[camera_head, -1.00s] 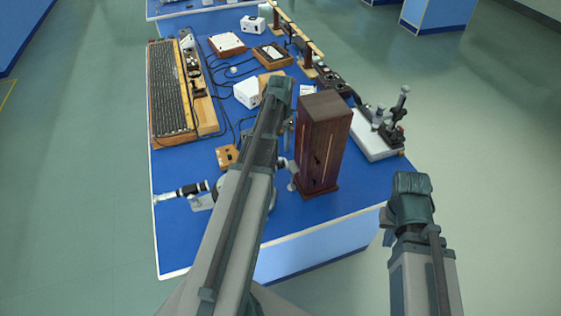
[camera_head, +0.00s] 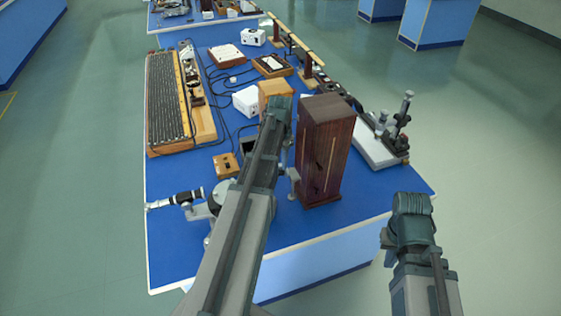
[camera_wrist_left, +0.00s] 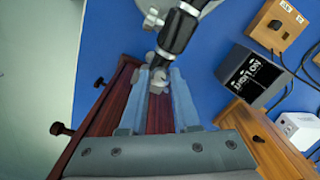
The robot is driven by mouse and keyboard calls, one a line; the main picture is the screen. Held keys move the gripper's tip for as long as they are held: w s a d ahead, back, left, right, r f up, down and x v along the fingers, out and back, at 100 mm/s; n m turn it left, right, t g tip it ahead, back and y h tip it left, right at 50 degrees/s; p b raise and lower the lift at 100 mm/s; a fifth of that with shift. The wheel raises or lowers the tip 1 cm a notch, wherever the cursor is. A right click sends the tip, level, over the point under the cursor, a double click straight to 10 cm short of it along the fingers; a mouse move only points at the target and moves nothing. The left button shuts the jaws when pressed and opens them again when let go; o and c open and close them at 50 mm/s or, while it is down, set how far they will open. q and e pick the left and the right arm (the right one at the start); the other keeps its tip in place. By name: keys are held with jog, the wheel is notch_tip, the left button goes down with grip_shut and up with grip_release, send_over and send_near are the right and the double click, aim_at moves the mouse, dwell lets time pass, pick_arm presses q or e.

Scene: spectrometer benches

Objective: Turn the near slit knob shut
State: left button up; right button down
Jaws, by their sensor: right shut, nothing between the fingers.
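In the left wrist view, a dark tube (camera_wrist_left: 181,28) of the spectrometer ends in a silver slit end (camera_wrist_left: 158,78) with small knobs. I cannot tell which knob is the near one. My left gripper (camera_wrist_left: 159,72) is open, its fingers on either side of the silver end; contact is not clear. In the head view, my left forearm hides most of this place; part of the silver fitting (camera_head: 294,180) shows beside the wooden lamp housing (camera_head: 325,155). My right gripper (camera_head: 412,205) is shut and empty, off the bench at the right, seen mostly from behind.
The wooden housing stands close to the left gripper, with dark knobs (camera_wrist_left: 62,129) on its side. A telescope tube (camera_head: 178,199) points left at the bench's near left. A white-based instrument (camera_head: 378,150) stands to the right. The bench's near corner is clear.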

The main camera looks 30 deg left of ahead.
aim_at(280, 164)
pick_arm(q)
grip_shut()
jog(key=shift+n, duration=1.6)
jog(key=shift+o, duration=2.2)
grip_release()
jog(key=shift+r, duration=0.15)
notch_tip(280, 164, up, 14)
jog(key=p, duration=1.3)
jog(key=shift+f+p, duration=0.2)
jog(key=shift+p, duration=0.2)
